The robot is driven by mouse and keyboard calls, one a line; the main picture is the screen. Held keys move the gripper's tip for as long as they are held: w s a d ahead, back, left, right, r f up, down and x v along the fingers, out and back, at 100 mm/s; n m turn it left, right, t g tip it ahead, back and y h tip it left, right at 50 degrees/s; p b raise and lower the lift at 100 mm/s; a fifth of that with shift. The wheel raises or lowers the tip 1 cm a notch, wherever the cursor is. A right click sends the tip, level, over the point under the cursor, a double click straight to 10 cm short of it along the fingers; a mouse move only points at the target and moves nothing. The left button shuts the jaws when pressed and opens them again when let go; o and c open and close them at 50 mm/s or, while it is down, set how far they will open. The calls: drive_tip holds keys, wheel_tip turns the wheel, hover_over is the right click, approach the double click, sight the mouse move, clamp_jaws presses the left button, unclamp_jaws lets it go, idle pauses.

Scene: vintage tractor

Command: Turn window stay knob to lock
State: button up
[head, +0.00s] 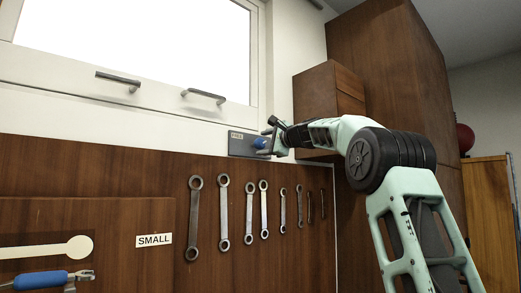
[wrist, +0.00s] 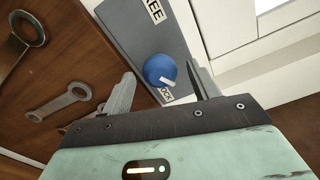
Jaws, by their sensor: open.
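The window stay knob is a round blue knob (wrist: 160,70) on a grey plate (wrist: 138,28). A white mark shows on its lower right side in the wrist view, close to a partly hidden label reading "OC". A label ending in "EE" is at the plate's upper part. In the head view the knob (head: 261,143) sits on the plate (head: 240,148) below the window. My gripper (head: 270,138) is at the plate. In the wrist view my gripper (wrist: 162,73) is open, with the knob between its fingers and visible gaps on both sides.
The window frame (head: 180,105) with two grey handles is above the plate. Several wrenches (head: 223,212) hang on the wooden panel (head: 110,170) below. A wooden cabinet (head: 385,75) stands close to my arm on the right.

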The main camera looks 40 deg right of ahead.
drive_tip(key=s+b, duration=0.6)
drive_tip(key=s, duration=0.8)
drive_tip(key=shift+s+b, duration=0.3)
drive_tip(key=shift+b, duration=0.1)
